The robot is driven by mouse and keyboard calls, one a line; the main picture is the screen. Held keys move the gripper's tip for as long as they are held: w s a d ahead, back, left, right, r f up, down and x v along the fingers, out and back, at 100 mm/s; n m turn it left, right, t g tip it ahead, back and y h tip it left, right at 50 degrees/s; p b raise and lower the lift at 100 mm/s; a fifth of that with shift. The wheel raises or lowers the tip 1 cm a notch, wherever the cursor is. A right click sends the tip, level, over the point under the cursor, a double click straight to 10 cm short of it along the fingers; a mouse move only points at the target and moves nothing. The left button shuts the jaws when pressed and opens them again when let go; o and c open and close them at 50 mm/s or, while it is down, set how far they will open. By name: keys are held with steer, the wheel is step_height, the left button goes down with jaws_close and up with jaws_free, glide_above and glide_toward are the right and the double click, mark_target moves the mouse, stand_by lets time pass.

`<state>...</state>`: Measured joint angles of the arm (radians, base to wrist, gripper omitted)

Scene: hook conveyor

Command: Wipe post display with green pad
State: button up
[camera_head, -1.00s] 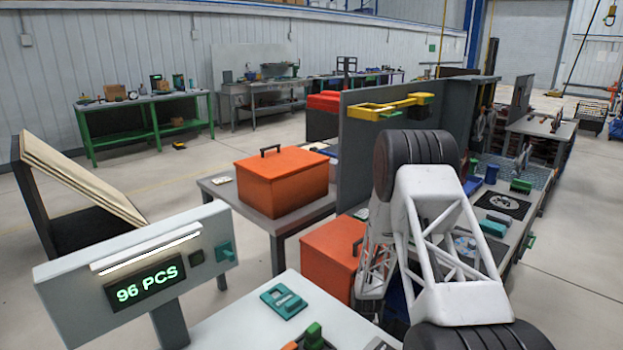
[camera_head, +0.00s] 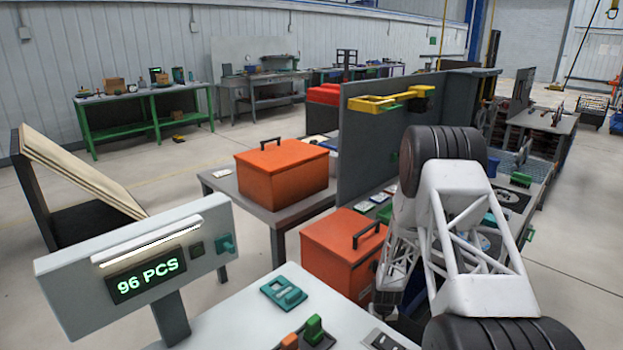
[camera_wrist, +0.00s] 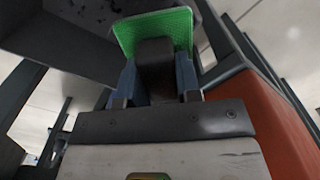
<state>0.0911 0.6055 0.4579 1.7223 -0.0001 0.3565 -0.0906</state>
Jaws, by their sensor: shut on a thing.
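The post display (camera_head: 148,278) stands at the lower left in the head view, on a grey post beside the white table. It is a pale panel with a lit white strip above a dark screen reading "96 PCS" in green. In the wrist view my gripper (camera_wrist: 155,75) is shut on the green pad (camera_wrist: 153,28), which shows beyond the fingertips at the top of the picture. In the head view my white lattice arm is at the right, apart from the display; the gripper and pad are hidden there.
A white table (camera_head: 245,315) carries a teal device (camera_head: 284,293) and a green-and-orange item (camera_head: 310,330). An orange box (camera_head: 343,250) stands close beside my arm, and another orange box (camera_head: 281,172) sits on a grey table. A grey partition (camera_head: 365,145) rises behind.

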steer(key=a, duration=0.7)
stand_by(0.4)
steer(key=shift+r, duration=0.15)
stand_by(0.3)
steer(key=s+a+r+n, duration=0.1)
steer(key=s+a+r, duration=0.1)
steer(key=r, duration=0.8)
steer(key=s+a+r+n, duration=0.2)
steer(key=s+r, duration=0.1)
steer(key=r, duration=0.7)
steer(key=s+a+r+n, duration=0.1)
steer(key=s+a+r, duration=0.1)
steer(key=r, duration=0.8)
steer(key=s+a+r+n, duration=0.2)
steer(key=s+r+n, duration=0.3)
steer(key=s+r, duration=1.1)
steer(key=shift+s+a, duration=0.2)
